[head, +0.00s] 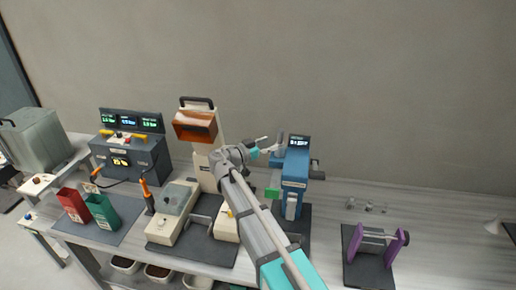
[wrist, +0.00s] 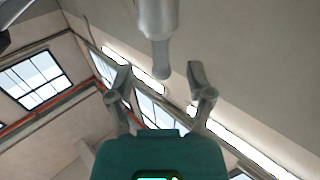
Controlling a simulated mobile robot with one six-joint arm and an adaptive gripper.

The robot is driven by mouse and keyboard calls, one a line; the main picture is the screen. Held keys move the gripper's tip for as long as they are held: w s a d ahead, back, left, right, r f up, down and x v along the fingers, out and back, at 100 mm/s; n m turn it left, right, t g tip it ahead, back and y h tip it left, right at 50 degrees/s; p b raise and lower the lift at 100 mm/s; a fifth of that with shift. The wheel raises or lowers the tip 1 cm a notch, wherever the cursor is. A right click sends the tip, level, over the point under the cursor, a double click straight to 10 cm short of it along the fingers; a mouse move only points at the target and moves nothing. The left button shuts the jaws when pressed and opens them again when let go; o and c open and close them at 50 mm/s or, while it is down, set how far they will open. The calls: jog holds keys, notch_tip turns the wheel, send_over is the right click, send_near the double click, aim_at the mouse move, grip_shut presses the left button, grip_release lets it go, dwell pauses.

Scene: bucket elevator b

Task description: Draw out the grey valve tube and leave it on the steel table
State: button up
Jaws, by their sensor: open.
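In the head view, a blue machine (head: 293,172) with a small lit screen stands on the steel table (head: 450,222). A grey upright piece at its upper left (head: 280,142) looks like the valve tube. My gripper (head: 268,146) is beside it, but the overlap hides whether they touch. In the wrist view, a grey cylinder with a narrower end (wrist: 158,22), likely the same tube, comes in from the top edge.
A white machine with an orange hopper (head: 196,125) stands left of my arm. Red (head: 74,205) and green (head: 102,212) containers are farther left. A purple-ended stand (head: 376,236) sits on a dark mat at right.

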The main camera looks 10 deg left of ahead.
aim_at(280, 143)
jog(key=shift+x, duration=2.65)
grip_shut()
